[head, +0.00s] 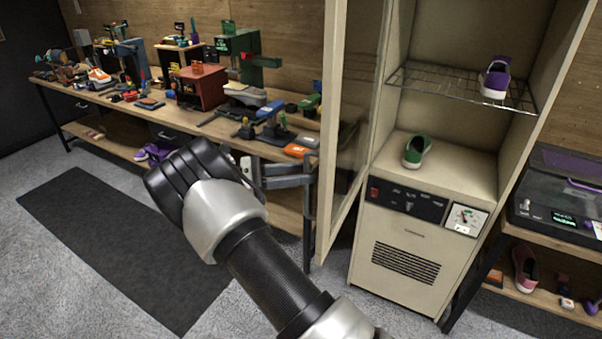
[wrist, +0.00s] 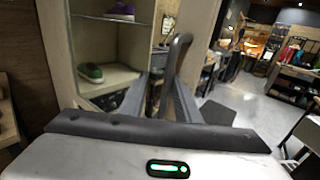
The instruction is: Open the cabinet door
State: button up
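The tall beige cabinet (head: 478,185) stands right of centre in the head view. Its glass-paned door (head: 353,115) stands open, swung out to the left, so the interior is exposed. A dark upright door handle (head: 307,220) is by the door's free edge. It also shows as a dark curved bar in the wrist view (wrist: 181,52). My gripper (head: 306,176) is at this handle, left of the door. Its fingers (wrist: 166,92) lie on both sides of the bar with little gap and appear shut on it. The exact contact is hidden.
A purple sneaker (head: 495,80) sits on the wire shelf and a green shoe (head: 417,150) below it. A cluttered workbench (head: 185,118) runs along the left wall, behind my arm. A machine (head: 555,200) stands on shelving at right. Floor with a dark mat (head: 110,240) is clear at left.

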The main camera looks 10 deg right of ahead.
jog(key=shift+a, duration=0.1)
jog(key=a+b, duration=0.2)
jog(key=a, duration=0.9)
jog(key=shift+w+a, duration=0.3)
jog(key=shift+a, duration=0.1)
jog(key=shift+a, duration=0.1)
